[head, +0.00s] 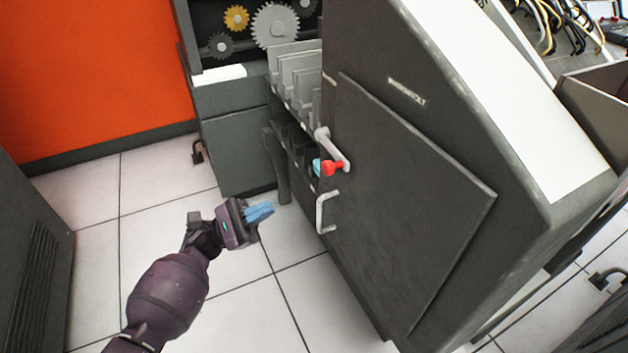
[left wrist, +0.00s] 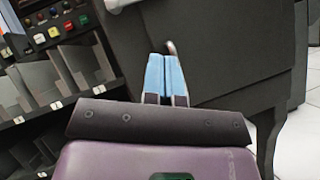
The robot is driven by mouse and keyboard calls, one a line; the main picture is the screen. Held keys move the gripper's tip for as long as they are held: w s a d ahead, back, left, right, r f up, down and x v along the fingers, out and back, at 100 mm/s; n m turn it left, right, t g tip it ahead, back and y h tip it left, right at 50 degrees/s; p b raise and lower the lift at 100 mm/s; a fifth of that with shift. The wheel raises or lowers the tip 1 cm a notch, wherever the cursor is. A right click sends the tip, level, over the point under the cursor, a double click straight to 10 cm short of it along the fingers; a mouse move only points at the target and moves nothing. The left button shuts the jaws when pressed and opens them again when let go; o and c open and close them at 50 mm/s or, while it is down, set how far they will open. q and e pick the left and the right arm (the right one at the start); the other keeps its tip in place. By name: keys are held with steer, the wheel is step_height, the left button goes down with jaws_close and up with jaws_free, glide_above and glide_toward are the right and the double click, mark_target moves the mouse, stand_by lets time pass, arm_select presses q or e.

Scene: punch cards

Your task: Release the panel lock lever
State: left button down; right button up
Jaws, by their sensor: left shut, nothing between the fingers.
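The lock lever is a silver bar with a red knob (head: 332,168), set at the left edge of a dark grey panel (head: 400,200) on a sloped-top machine. The bar slants from its upper left end down to the right. A silver D-shaped handle (head: 323,214) sits below it on the panel. My left gripper (head: 262,211) is shut and empty, left of the handle and lower left of the lever, apart from both. In the left wrist view its blue fingers (left wrist: 166,72) are together, pointing along the machine's side; the red knob cannot be made out there. My right gripper is not in view.
Slotted racks (head: 290,75) and a gear unit (head: 240,100) stand behind the panel's left edge. Tiled floor (head: 100,210) is free around my left arm. A dark cabinet (head: 30,260) stands far left. Cables (head: 560,20) lie at top right.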

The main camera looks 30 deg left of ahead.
arm_select(q)
steer(key=shift+r, duration=0.1)
glide_toward(335, 166)
steer(key=w+d, duration=0.1)
steer(key=w+d+r, duration=0.1)
steer(key=w+d+p, duration=0.1)
steer(key=shift+w+d+r, duration=0.15)
steer(key=shift+r, duration=0.15)
steer(key=shift+d+r, duration=0.1)
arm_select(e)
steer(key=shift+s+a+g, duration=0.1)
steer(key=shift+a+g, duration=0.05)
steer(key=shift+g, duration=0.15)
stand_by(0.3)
